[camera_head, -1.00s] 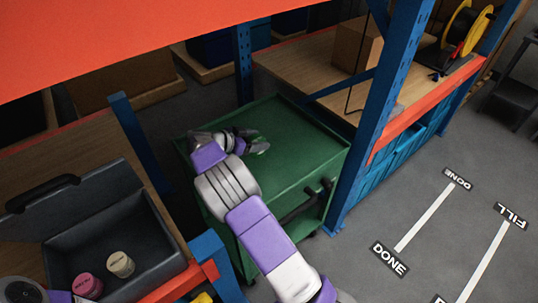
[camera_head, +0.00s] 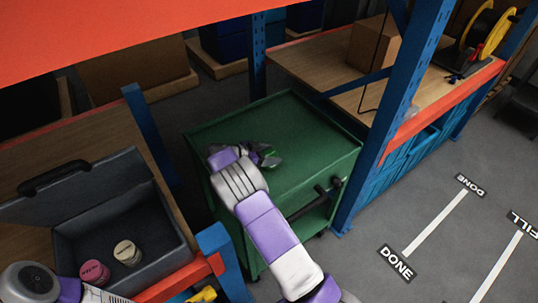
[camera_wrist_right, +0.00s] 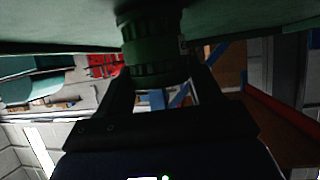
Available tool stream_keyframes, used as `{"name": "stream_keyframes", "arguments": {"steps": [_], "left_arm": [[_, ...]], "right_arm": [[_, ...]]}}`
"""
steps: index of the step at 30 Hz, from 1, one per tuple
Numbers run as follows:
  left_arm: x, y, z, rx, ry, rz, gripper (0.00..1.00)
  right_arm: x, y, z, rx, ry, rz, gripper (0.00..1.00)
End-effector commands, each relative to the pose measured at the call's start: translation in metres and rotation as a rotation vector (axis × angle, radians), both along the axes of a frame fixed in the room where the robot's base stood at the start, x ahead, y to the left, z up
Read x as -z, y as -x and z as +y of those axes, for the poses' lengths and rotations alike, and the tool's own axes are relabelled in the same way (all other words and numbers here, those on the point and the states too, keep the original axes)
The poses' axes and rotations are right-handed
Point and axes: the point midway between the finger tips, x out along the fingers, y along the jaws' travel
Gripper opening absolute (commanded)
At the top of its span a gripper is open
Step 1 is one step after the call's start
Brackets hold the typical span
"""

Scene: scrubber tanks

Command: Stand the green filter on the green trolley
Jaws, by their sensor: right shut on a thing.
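The green trolley (camera_head: 310,140) stands between two racks, its flat top clear apart from my arm. My right gripper (camera_head: 267,157) is over the middle of that top, shut on the green filter (camera_head: 268,151), which is mostly hidden in the head view. In the right wrist view the ribbed, dark green filter (camera_wrist_right: 155,62) sits between the two fingers of the gripper (camera_wrist_right: 160,88). Its end reaches the green surface (camera_wrist_right: 60,30) at the picture's top; I cannot tell whether it touches. My left gripper is not in view.
An open grey case (camera_head: 165,245) at the left holds a pink filter (camera_head: 94,272) and a cream one (camera_head: 127,252). A blue rack post (camera_head: 385,120) rises close to the trolley's right side. The trolley has a black handle (camera_head: 320,198) in front.

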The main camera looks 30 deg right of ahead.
Motion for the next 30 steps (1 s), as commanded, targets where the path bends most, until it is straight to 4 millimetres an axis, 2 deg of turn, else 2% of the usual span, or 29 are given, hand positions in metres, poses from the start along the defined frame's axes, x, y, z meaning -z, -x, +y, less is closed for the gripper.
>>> {"name": "stream_keyframes", "arguments": {"steps": [2, 3, 7, 15, 19, 23, 30], "left_arm": [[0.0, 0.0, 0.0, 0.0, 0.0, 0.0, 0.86], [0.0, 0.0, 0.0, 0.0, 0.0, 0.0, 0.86], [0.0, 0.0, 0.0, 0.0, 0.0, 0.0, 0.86], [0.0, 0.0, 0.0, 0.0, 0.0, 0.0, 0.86], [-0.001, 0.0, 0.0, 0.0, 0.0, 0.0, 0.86], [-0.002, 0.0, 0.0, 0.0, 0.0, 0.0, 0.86], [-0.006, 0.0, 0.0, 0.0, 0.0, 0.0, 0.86]], "right_arm": [[0.001, 0.0, 0.001, -0.001, -0.002, 0.002, 0.35], [0.001, 0.0, 0.001, -0.001, -0.003, 0.002, 0.71], [0.001, 0.0, 0.001, -0.001, -0.002, 0.002, 0.91], [0.0, 0.0, 0.001, -0.001, -0.002, 0.002, 0.91], [-0.004, -0.001, 0.008, -0.002, -0.001, 0.001, 0.91], [-0.013, -0.002, 0.027, -0.004, -0.001, 0.0, 0.91], [-0.036, -0.005, 0.075, -0.004, -0.001, 0.0, 0.91]]}}
